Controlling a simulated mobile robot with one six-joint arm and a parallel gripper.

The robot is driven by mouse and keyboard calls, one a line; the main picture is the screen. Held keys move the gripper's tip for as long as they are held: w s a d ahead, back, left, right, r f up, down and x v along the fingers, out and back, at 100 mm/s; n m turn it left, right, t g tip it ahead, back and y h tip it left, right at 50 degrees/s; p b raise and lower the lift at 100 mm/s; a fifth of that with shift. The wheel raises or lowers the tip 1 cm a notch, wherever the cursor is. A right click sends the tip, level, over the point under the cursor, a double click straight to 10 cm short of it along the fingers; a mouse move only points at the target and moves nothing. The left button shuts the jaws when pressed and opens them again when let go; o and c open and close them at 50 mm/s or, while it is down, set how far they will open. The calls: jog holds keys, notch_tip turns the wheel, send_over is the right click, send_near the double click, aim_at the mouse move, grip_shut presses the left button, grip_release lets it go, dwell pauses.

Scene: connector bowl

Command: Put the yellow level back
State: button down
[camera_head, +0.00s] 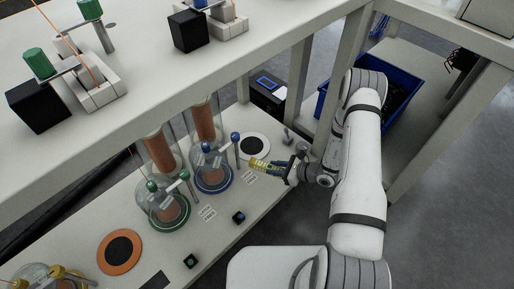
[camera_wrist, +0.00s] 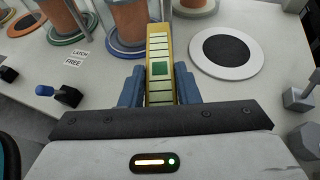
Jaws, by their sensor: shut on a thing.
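My gripper (camera_head: 286,167) is shut on the yellow level (camera_head: 263,164) and holds it over the right part of the lower shelf. In the wrist view the yellow level (camera_wrist: 159,48) points away from me between the two blue fingers of my gripper (camera_wrist: 159,88). It has pale bands along its face and a green square in the middle. Its near end is hidden by the gripper body. The white ring with a black disc (camera_head: 255,146) lies close by; in the wrist view this ring (camera_wrist: 263,72) is to the right of the level.
Glass jars with orange-brown spools stand on a blue-ringed base (camera_head: 213,181) and a green-ringed base (camera_head: 164,212). An orange ring (camera_head: 107,262) lies at front left. Shelf posts and the upper shelf (camera_head: 150,100) border the space. A blue bin (camera_head: 398,98) is behind my arm.

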jog(key=w+a+r+m+t+h+p, duration=0.1)
jog(key=w+a+m+t+p, duration=0.15)
jog(key=w, duration=0.65)
jog(key=w+a+m+t+h+p, duration=0.1)
jog(key=w+a+p, duration=0.3)
jog(key=w, duration=0.4)
jog(key=b, duration=0.2)
send_over(258, 151)
jog(key=shift+m+t+h, duration=0.25)
jog(key=shift+m+h, duration=0.1)
jog(key=shift+h, duration=0.05)
notch_tip(258, 151, down, 5)
jog(key=shift+w+f, duration=0.1)
jog(key=shift+w, duration=0.05)
jog(key=shift+f+b, duration=0.7)
jog(key=shift+f, duration=1.55)
jog(key=shift+f, duration=0.1)
jog(key=shift+f+b, duration=0.15)
jog(key=shift+b, duration=0.15)
jog(key=c, duration=1.1)
grip_release()
